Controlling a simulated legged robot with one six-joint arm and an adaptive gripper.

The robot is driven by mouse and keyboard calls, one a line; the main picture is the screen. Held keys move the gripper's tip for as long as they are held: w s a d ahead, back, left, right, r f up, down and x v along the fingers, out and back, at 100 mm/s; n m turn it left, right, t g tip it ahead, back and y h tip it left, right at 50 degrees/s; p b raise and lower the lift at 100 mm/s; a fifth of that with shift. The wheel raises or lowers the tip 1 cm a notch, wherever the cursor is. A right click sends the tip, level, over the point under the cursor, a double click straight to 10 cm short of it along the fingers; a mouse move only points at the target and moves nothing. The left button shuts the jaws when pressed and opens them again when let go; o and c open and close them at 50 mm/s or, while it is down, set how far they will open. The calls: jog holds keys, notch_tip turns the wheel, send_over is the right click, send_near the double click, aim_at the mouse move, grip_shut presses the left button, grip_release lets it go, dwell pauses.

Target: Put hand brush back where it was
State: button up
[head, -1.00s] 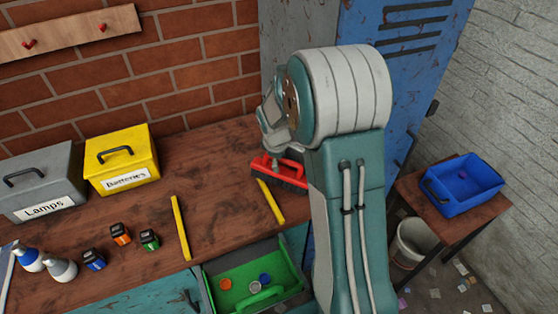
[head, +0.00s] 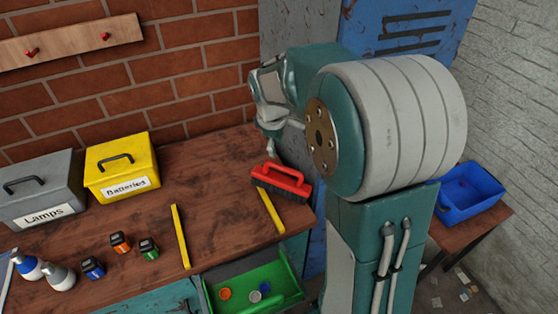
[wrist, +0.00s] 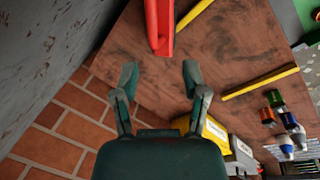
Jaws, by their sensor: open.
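The hand brush (head: 281,182) has a red body and handle with dark bristles. It rests on the wooden bench near its right end, beside a yellow strip (head: 271,210). In the wrist view the red brush (wrist: 158,25) is at the top centre, beyond the fingertips. My gripper (wrist: 159,77) is open, with nothing between its fingers. In the head view my gripper (head: 272,138) is above and behind the brush, near the brick wall, apart from it.
A second yellow strip (head: 180,236) lies left on the bench (head: 215,160). A yellow Batteries box (head: 121,168) and grey Lamps box (head: 40,190) stand left. A green drawer (head: 222,301) is open in front. A blue bin (head: 468,193) stands right. A peg rail (head: 70,38) is on the wall.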

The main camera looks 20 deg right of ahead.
jog(key=s+a+r+m+t, duration=0.1)
jog(key=s+a+r+m, duration=0.1)
jog(key=s, duration=0.5)
jog(key=s+a+r+m+t+y, duration=0.1)
jog(key=s+a+r+m, duration=0.2)
jog(key=s, duration=0.5)
jog(key=s+a+r+m+t, duration=0.2)
jog(key=s+a+r+m, duration=0.1)
jog(key=s, duration=0.5)
jog(key=shift+s+a+r+m+y, duration=0.2)
jog(key=shift+s+r+m+y, duration=0.1)
jog(key=shift+m, duration=0.1)
